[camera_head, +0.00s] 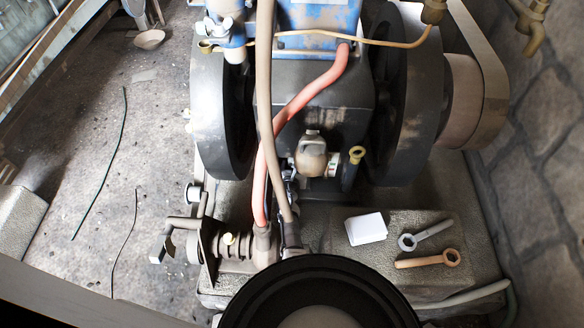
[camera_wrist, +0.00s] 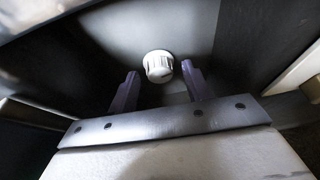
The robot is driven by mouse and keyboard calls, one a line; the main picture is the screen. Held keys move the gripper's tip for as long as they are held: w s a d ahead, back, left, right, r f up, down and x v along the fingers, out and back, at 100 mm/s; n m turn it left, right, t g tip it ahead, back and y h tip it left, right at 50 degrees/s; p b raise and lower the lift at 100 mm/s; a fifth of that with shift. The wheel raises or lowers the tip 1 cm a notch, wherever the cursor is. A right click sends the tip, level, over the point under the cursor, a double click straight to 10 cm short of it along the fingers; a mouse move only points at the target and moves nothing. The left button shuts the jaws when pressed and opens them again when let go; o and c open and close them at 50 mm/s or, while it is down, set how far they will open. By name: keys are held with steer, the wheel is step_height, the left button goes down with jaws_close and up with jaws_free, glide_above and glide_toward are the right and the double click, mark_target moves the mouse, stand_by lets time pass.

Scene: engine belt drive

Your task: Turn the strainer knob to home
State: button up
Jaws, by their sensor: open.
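A white, ribbed round knob (camera_wrist: 158,66) shows in the wrist view on a dark grey surface. I take it for the strainer knob. My gripper (camera_wrist: 160,71) is open, with one dark purple finger on each side of the knob in the picture. Gaps show between the knob and both fingers. I cannot tell how far the knob lies beyond the fingertips. No pointer or home mark is readable. I cannot pick out this knob or my gripper in the head view.
The engine has a blue upper part (camera_head: 318,18), large dark flywheels (camera_head: 222,110) and a belt (camera_head: 487,75). A red hose (camera_head: 300,105) and a tan hose (camera_head: 265,100) run down its front. A white block (camera_head: 366,228) and two wrenches (camera_head: 428,234) (camera_head: 425,262) lie at lower right.

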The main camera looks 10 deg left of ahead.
steer(key=c, duration=1)
steer(key=shift+o, duration=0.2)
steer(key=shift+n+h, duration=0.4)
steer(key=shift+n, duration=0.1)
steer(key=o, duration=1)
steer(key=shift+c, duration=0.2)
